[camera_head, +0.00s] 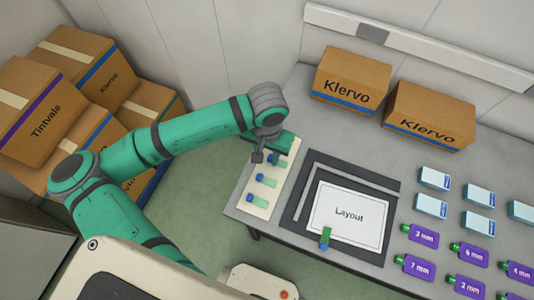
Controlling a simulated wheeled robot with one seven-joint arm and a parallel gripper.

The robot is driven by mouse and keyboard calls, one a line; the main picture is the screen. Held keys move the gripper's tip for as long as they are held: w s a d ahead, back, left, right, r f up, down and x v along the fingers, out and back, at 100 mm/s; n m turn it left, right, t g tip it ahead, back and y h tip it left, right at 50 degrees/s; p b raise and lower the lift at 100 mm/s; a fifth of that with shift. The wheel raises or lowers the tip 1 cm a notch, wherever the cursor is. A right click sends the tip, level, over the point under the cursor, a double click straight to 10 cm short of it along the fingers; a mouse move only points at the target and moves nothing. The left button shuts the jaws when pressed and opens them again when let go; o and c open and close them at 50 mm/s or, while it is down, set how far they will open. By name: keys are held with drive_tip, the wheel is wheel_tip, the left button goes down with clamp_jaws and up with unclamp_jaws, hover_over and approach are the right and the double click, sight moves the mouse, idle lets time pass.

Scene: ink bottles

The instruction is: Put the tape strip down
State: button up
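Small green-and-blue pieces that look like the tape strips lie on a cream board (247,207) at the table's left edge: one at the back (281,160), one in the middle (266,181) and one at the front (258,198). Another green-and-blue strip (325,238) lies at the lower edge of the white "Layout" sheet (349,215), which is on a dark mat (366,254). My gripper (258,158) is over the back end of the cream board, beside the back strip. Its fingers are small and dark here, and I cannot see whether they hold anything.
A grey L-shaped bar (340,171) borders the sheet. Purple tags (424,235) and several white-and-blue boxes (435,179) fill the table's right side. Cartons (351,78) stand at the back, and more cartons (75,53) are stacked at left behind my arm.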

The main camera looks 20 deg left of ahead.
sight(267, 159)
wheel_tip(267, 159, up, 13)
drive_tip(key=shift+f, duration=0.15)
idle(0.4)
idle(0.5)
